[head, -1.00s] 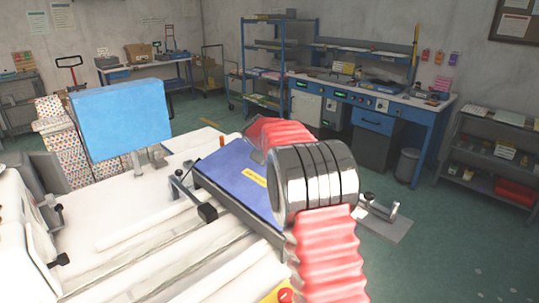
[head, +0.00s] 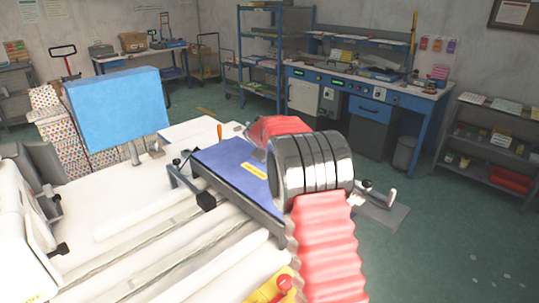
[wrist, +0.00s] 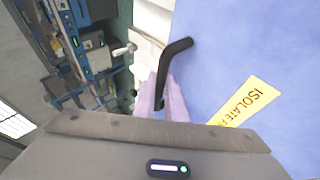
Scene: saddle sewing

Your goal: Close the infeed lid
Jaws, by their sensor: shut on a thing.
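The infeed lid looks to be the dark blue panel (head: 222,163) with a yellow label, lying low and nearly flat over the white machine in the head view. I cannot tell whether it is fully down. It fills the right of the wrist view (wrist: 250,55), with its label reading "ISOLATE" partly cut off. A bent black handle (wrist: 175,52) stands at its left edge there. My gripper (wrist: 160,103), with pinkish fingers, is shut on the handle's lower end. In the head view, my steel-ringed red arm hides the gripper and handle.
A light blue upright panel (head: 118,105) stands behind the machine on the left. White rollers or rails (head: 150,215) run across the bed. A yellow box with a red button (head: 283,284) is at the front. A blue workbench (head: 365,95) and open floor lie beyond.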

